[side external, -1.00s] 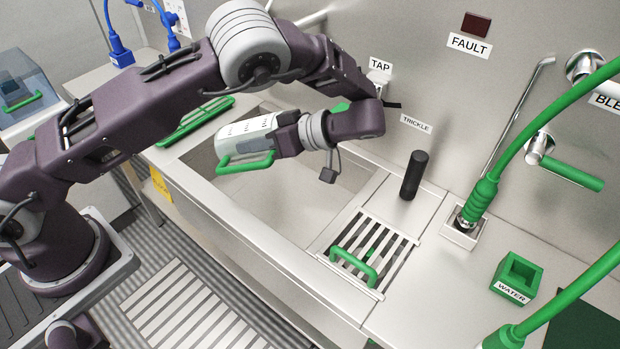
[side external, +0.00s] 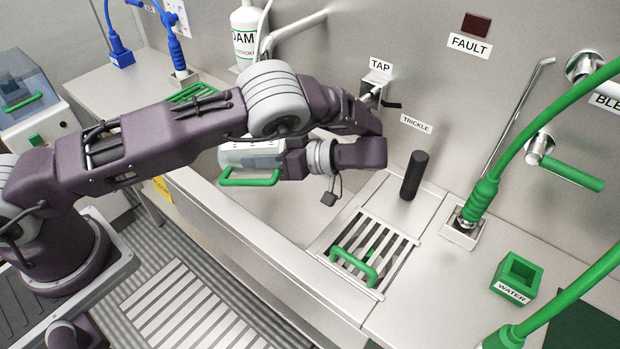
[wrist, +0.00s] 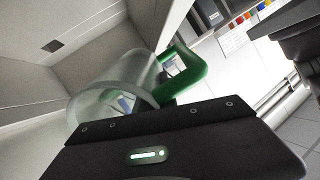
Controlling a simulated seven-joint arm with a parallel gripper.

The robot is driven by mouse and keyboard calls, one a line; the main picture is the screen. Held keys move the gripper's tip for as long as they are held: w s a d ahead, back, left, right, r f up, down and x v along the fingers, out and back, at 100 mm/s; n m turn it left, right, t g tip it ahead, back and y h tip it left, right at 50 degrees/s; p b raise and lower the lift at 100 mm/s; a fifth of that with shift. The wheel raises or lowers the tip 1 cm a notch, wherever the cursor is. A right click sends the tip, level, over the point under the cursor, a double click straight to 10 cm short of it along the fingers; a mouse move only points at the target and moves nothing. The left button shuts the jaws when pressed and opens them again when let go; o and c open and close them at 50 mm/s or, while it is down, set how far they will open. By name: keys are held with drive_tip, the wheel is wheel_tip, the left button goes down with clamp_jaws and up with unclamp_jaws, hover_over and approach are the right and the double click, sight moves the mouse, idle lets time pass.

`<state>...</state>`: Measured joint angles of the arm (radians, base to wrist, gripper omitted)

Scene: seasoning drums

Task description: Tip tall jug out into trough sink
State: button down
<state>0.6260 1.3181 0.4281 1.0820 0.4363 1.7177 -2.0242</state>
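The tall jug (side external: 250,157), clear with a green handle, hangs over the trough sink (side external: 285,210) in the side view, below my forearm, lying near level in the picture. My gripper (side external: 284,160) is shut on the jug at its right end. The wrist view shows the jug's see-through body (wrist: 112,88) and its green handle (wrist: 187,72) beyond the dark gripper housing. The fingertips are hidden there. I cannot tell whether liquid is in the jug or running out.
The tap (side external: 372,95) and a foam bottle (side external: 246,38) stand behind. Green hoses and a green water block (side external: 517,277) are at the right.

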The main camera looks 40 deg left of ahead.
drive_tip(key=shift+w+d+r+g+y, duration=0.35)
drive_tip(key=shift+d+r+y, duration=0.25)
drive_tip(key=shift+d+y, duration=0.1)
idle(0.4)
drive_tip(key=shift+d+r+g+y, duration=0.2)
drive_tip(key=shift+r+g+y, duration=0.15)
drive_tip(key=shift+y, duration=0.15)
idle(1.1)
